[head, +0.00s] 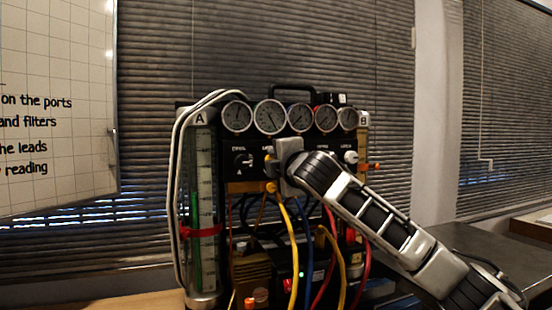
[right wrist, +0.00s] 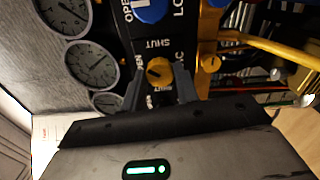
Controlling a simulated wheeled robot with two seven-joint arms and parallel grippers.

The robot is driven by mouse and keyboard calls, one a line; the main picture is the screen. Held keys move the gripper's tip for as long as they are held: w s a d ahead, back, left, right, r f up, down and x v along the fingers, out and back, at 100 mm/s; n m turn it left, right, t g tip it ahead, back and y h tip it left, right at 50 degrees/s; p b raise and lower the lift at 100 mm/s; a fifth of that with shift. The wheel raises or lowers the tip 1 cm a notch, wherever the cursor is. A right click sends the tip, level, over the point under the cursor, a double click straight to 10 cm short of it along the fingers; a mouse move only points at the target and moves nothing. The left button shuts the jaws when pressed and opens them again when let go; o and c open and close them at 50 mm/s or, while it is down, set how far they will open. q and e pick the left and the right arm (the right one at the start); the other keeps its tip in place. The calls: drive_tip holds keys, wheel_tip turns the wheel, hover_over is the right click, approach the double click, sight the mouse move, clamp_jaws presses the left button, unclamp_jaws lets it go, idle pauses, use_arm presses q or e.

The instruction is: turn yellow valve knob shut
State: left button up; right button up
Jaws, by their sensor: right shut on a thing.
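The yellow valve knob (right wrist: 158,69) sits on a dark panel with OPEN and SHUT lettering, in the right wrist view. My right gripper (right wrist: 160,88) has one finger on each side of this knob and is shut on it. In the head view my right gripper (head: 287,163) is at the front of the gauge rig's panel, and it mostly hides the knob there. A slot or mark on the knob is too small to read surely. My left gripper is not in view.
A row of several round gauges (head: 270,117) tops the rig. A blue knob (right wrist: 150,10) is near the yellow one. Yellow, blue and red hoses (head: 307,255) hang below my right gripper. A clear tube column (head: 203,220) stands at left, and a whiteboard (head: 55,110) beyond it.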

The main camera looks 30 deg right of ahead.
drive_tip(key=shift+m+p, duration=1)
drive_tip(key=shift+m, duration=4.1)
drive_tip(key=o, duration=1)
drive_tip(key=shift+c, duration=0.2)
drive_tip(key=shift+s, duration=0.15)
drive_tip(key=b+v, duration=0.3)
drive_tip(key=v, duration=1.2)
drive_tip(key=shift+s, duration=0.4)
drive_tip(key=shift+f, duration=0.1)
